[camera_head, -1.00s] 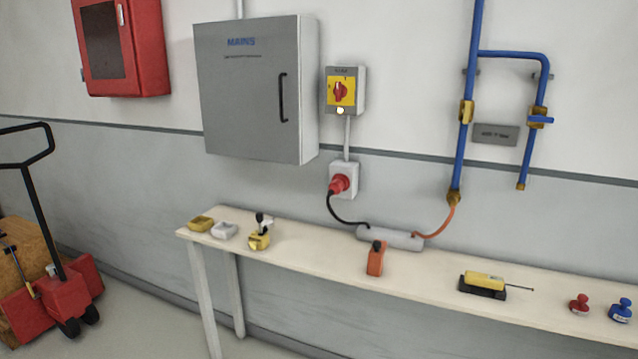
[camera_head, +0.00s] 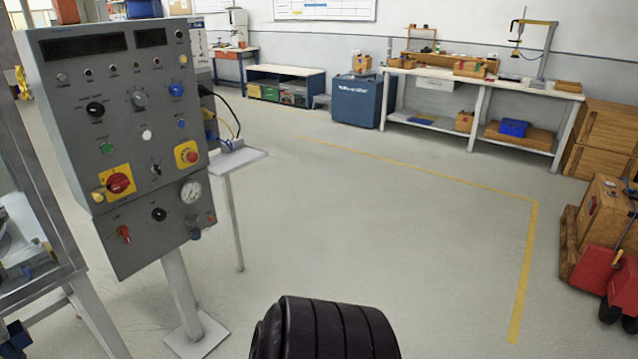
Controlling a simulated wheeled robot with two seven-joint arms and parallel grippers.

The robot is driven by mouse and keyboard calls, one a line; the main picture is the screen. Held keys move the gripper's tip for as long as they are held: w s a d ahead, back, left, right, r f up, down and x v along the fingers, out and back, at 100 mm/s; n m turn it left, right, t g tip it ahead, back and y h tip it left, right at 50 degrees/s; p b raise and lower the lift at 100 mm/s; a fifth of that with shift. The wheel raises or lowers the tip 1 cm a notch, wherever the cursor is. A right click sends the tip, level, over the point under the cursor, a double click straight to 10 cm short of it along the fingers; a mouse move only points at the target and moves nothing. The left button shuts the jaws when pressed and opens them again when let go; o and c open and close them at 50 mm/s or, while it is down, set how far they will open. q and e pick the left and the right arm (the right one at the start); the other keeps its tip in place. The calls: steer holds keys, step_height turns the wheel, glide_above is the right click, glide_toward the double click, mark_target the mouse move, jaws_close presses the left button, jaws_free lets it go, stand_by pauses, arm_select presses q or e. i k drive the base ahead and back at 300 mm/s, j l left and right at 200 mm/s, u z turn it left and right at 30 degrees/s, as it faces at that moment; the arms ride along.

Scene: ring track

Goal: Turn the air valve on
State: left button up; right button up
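A grey control panel (camera_head: 128,130) stands on a post at the left, tilted in the picture. It carries two dark displays, several knobs and buttons, a red rotary switch on a yellow plate (camera_head: 118,182) and a red button on a yellow plate (camera_head: 187,155). A round white gauge (camera_head: 190,192) and a small red handle (camera_head: 124,233) sit on its lower part. I cannot tell which control is the air valve. The blue pipes with brass valves are out of view now. Neither of my grippers is in view.
A dark ribbed cylinder at the bottom centre seems to be part of me. A blue cabinet (camera_head: 357,100) and a white workbench (camera_head: 484,82) stand at the back. A red pallet truck (camera_head: 607,279) and wooden crates (camera_head: 606,125) are at the right. The middle floor is clear.

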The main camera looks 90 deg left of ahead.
mark_target(124, 233)
steer(key=u, duration=4)
